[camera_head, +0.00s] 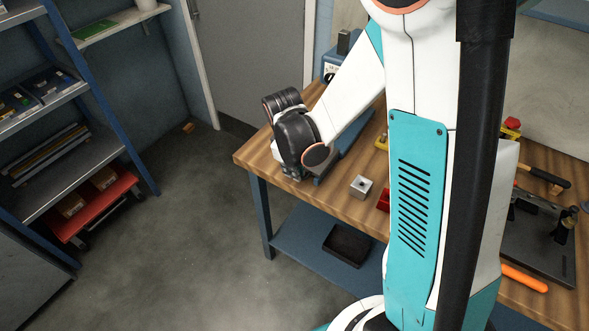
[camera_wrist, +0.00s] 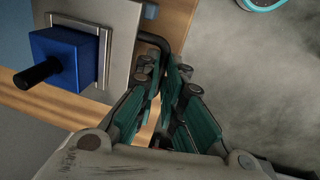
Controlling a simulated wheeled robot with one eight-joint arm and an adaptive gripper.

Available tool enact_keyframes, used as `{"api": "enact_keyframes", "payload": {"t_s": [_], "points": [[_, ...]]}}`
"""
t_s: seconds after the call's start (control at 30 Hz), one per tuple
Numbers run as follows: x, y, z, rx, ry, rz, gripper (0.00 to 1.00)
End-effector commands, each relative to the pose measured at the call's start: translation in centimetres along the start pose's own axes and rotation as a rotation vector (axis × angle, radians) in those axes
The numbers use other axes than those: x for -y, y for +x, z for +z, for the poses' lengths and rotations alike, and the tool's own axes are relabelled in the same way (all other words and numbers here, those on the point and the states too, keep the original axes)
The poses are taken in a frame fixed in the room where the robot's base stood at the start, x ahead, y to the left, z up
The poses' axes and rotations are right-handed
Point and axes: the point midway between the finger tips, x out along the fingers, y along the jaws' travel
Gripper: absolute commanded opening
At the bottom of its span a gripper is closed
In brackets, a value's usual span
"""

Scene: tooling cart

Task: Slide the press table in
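In the wrist view a flat grey plate (camera_wrist: 122,22), apparently the press table, lies at the wooden bench's edge. A blue block (camera_wrist: 72,50) with a black knob sits on it. A dark bent bar (camera_wrist: 152,38), like a handle, comes off the plate's right side. My gripper (camera_wrist: 165,72) points down at this bar, its two teal-padded fingers close together on either side of the bar's end. Whether they touch the bar is hidden. In the head view my gripper (camera_head: 290,172) is at the bench's left end; my wrist hides most of the plate.
The wooden bench (camera_head: 335,195) holds a grey metal block (camera_head: 361,187) and a red bin (camera_head: 383,201) right of my gripper. A blue machine (camera_head: 330,70) stands behind my arm. A blue shelf rack (camera_head: 95,90) is at left. The floor between is clear.

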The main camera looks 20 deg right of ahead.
Motion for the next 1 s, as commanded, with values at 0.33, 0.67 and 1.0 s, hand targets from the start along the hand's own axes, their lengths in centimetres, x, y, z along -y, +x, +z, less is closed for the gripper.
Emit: {"api": "enact_keyframes", "payload": {"t_s": [0.33,0.67,1.0], "points": [[-3.1,0.7,0.1,0.003,0.006,0.000,0.00],[-12.0,2.3,0.4,0.003,0.004,0.000,0.00],[-14.2,2.6,0.5,0.003,0.001,0.001,0.00]]}}
